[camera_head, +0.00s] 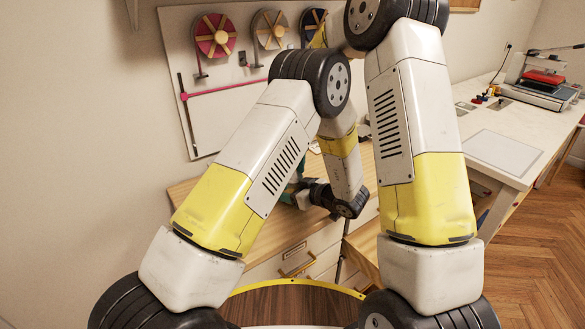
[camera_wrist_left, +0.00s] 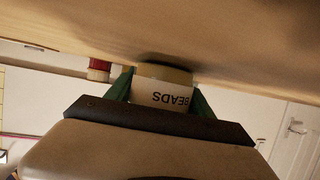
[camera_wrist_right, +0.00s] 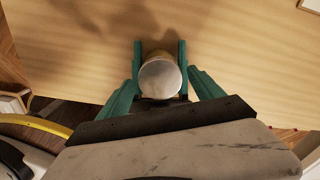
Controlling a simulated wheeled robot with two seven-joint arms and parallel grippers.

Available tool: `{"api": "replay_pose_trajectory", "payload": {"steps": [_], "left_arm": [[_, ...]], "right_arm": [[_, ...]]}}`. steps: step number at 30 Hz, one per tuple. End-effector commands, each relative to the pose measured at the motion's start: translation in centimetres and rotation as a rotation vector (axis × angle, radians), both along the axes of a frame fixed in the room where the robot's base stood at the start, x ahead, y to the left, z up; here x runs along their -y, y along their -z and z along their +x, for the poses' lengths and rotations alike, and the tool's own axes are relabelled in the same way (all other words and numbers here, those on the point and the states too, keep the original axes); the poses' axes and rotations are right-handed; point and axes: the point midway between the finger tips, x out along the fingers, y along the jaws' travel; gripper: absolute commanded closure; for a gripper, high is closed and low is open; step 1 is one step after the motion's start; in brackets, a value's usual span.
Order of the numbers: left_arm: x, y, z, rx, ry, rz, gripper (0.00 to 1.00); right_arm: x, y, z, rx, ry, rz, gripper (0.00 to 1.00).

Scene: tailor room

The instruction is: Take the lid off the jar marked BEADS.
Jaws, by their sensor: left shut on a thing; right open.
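The jar marked BEADS (camera_wrist_left: 163,92) shows upside down in the left wrist view, its base at the tabletop. My left gripper (camera_wrist_left: 165,86) is shut on the jar, with a green finger on each side. The jar's pale round lid (camera_wrist_right: 160,79) is seen from above in the right wrist view and is on the jar. My right gripper (camera_wrist_right: 163,83) is open, its green fingers spread to either side of the lid.
The wooden table (camera_wrist_right: 245,55) is bare around the jar in the right wrist view. A red and white object (camera_wrist_left: 98,70) stands beyond the jar. A pegboard with spools (camera_head: 215,35) is behind the table. A white worktable (camera_head: 500,155) stands at the right.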

Motion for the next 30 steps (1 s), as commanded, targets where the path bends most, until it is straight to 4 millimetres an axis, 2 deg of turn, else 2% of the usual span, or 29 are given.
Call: {"api": "replay_pose_trajectory", "payload": {"steps": [4, 5, 12, 15, 20, 27, 30], "left_arm": [[0.00, -0.04, 0.02, 0.001, 0.000, 0.001, 1.00], [0.00, -0.04, 0.02, 0.001, 0.000, 0.001, 1.00], [0.00, -0.04, 0.02, 0.001, 0.000, 0.001, 1.00], [-0.01, -0.04, 0.01, 0.001, 0.000, 0.001, 1.00], [-0.01, -0.03, 0.01, 0.001, 0.000, 0.001, 1.00], [-0.02, -0.03, 0.00, 0.001, 0.000, 0.001, 1.00], [-0.01, -0.02, 0.00, 0.000, 0.000, 0.000, 1.00]], "right_arm": [[0.00, -0.01, 0.00, 0.000, 0.000, 0.000, 0.24], [0.00, -0.01, 0.00, 0.000, 0.000, 0.000, 0.28], [0.01, -0.04, 0.01, 0.000, 0.000, 0.000, 0.75], [0.02, -0.04, 0.01, 0.000, 0.000, 0.000, 0.91], [0.02, -0.06, 0.03, 0.000, -0.094, 0.000, 0.91], [0.02, -0.10, 0.03, 0.000, -0.481, 0.000, 0.91], [0.03, -0.10, 0.04, 0.001, -0.570, 0.000, 0.91]]}}
